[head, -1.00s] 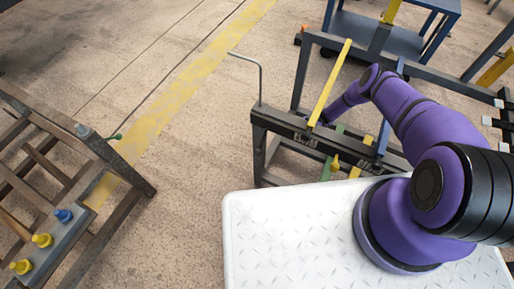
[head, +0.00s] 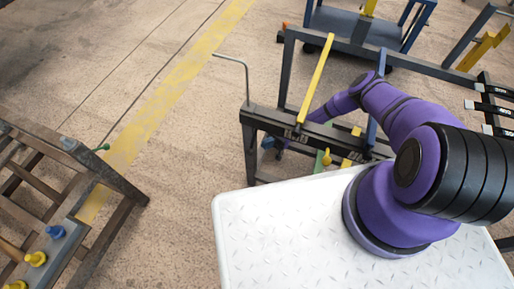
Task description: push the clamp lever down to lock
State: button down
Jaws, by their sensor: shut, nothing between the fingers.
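The rack with the dark front rail (head: 262,119) stands just beyond my base. A long yellow bar (head: 318,80) and a blue bar (head: 378,90) run back from this rail. A yellow knob (head: 327,158) and a green strip (head: 319,164) show below it. I cannot tell which part is the clamp lever. A small dark blue-purple part of my gripper (head: 281,147) shows under the rail, shut and empty. Its fingertips are mostly hidden, and contact cannot be seen.
A bent grey rod (head: 246,72) rises at the rail's left end. A second rack (head: 120,175) with yellow and blue knobs stands at the left. A blue cart (head: 352,24) is behind. Open floor with a yellow stripe (head: 160,115) lies between the racks.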

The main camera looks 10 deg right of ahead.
aim_at(252, 143)
jog(key=shift+x, duration=2.7)
jog(key=shift+s+a+r, duration=0.25)
jog(key=shift+s+a, duration=0.15)
jog(key=shift+a, duration=0.05)
